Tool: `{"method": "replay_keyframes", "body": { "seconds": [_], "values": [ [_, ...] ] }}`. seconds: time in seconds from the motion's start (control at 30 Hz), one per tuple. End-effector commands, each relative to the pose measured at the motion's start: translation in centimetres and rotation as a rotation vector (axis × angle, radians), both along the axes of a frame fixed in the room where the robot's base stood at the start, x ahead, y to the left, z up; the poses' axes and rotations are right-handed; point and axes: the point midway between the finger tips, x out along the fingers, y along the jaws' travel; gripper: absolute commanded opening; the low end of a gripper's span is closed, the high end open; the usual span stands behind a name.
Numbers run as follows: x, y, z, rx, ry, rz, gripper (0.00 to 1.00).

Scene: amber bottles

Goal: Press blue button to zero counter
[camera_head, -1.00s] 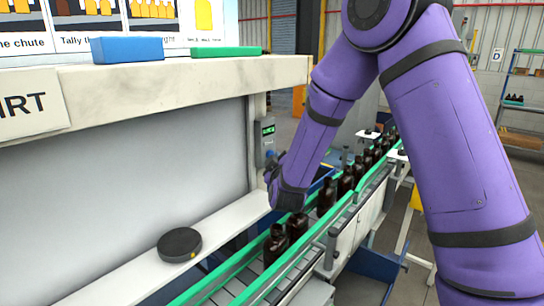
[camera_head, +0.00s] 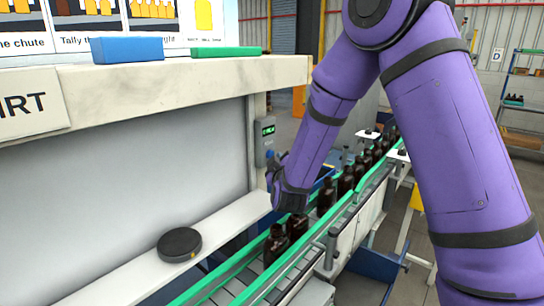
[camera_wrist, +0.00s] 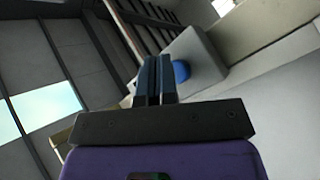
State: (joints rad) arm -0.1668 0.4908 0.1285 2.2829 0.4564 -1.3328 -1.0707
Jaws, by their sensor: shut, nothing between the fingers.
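The counter (camera_head: 265,133) is a small grey box with a lit green display, fixed to the post at the end of the bench. Its digits are too small to read. The blue button (camera_head: 270,154) is low on the counter's front. In the wrist view the blue button (camera_wrist: 181,71) shows as a round dome on the grey counter casing (camera_wrist: 204,52), just right of the fingertips. My gripper (camera_head: 273,167) is shut and empty, close to the button. Its shut fingers show in the wrist view (camera_wrist: 155,68). I cannot tell whether they touch the button.
Dark amber bottles (camera_head: 326,197) stand in a row on the conveyor, below and beside my wrist. Green guide rails (camera_head: 345,218) edge it. A dark round puck (camera_head: 179,244) lies on the white ledge. Blue (camera_head: 127,49) and green (camera_head: 226,51) blocks lie on the upper shelf.

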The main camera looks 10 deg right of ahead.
Motion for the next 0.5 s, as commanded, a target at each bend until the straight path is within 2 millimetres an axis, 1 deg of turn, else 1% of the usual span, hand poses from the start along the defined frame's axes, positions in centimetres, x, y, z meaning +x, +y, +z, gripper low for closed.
{"method": "replay_keyframes", "body": {
  "seconds": [0.1,0.5],
  "values": [
    [-0.42,-0.28,0.03,0.001,-0.001,0.001,0.00],
    [-0.71,-0.53,0.01,0.000,0.000,0.000,0.00]
  ]
}}
